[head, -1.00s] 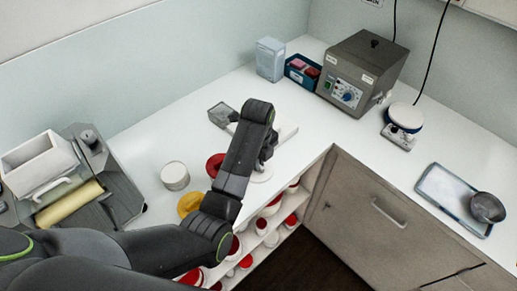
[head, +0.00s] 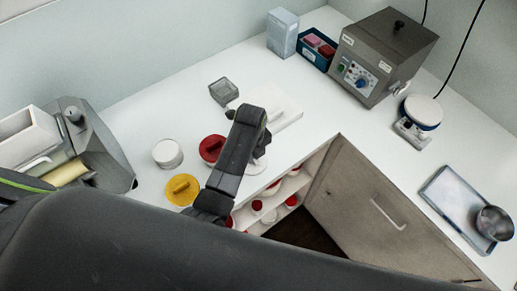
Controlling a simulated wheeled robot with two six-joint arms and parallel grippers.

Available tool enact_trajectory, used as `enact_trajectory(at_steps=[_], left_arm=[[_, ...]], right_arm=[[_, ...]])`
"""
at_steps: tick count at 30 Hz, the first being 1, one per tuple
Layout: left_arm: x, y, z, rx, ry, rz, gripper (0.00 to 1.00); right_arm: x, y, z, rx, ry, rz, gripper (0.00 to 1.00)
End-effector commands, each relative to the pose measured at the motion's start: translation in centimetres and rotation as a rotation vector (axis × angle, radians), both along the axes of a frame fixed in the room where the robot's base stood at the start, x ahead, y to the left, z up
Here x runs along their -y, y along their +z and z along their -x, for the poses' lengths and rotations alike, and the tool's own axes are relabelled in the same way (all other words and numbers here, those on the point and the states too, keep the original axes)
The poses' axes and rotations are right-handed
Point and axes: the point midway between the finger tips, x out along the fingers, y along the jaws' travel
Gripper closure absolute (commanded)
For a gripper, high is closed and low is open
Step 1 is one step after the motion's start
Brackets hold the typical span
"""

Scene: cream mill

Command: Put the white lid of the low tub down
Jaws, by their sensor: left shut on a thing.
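My left gripper (head: 262,148) is over the counter near its front edge, largely hidden behind my own dark arm link. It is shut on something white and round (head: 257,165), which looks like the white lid. Only a part of it shows, and I cannot tell whether it touches the counter. A low white round tub (head: 168,153) stands apart to the left. Beside it are a yellow-lidded tub (head: 182,189) and a red-lidded tub (head: 211,149). My right gripper is not in view.
A white board (head: 285,112) and a small grey box (head: 223,92) lie behind the gripper. An open shelf (head: 270,212) with red and white tubs is below the counter edge. A grey machine (head: 385,60) stands at the back; the counter right of the board is clear.

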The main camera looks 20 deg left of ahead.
Motion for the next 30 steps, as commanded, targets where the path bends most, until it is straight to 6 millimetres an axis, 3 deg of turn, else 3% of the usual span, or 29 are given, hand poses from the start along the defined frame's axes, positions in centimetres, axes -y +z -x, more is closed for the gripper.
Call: enact_trajectory(at_steps=[12, 13, 18, 30], left_arm=[[-0.1, -0.6, 0.2, 0.000, -0.001, 0.000, 1.00], [-0.1, -0.6, 0.2, 0.000, -0.001, 0.000, 0.91], [-0.1, -0.6, 0.2, 0.001, -0.001, 0.001, 0.70], [-0.1, -0.6, 0.2, -0.001, -0.001, 0.001, 0.70]], right_arm=[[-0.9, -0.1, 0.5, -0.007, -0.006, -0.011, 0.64], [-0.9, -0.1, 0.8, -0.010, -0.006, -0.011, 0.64], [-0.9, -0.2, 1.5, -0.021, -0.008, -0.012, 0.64], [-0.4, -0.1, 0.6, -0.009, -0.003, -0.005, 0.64]])
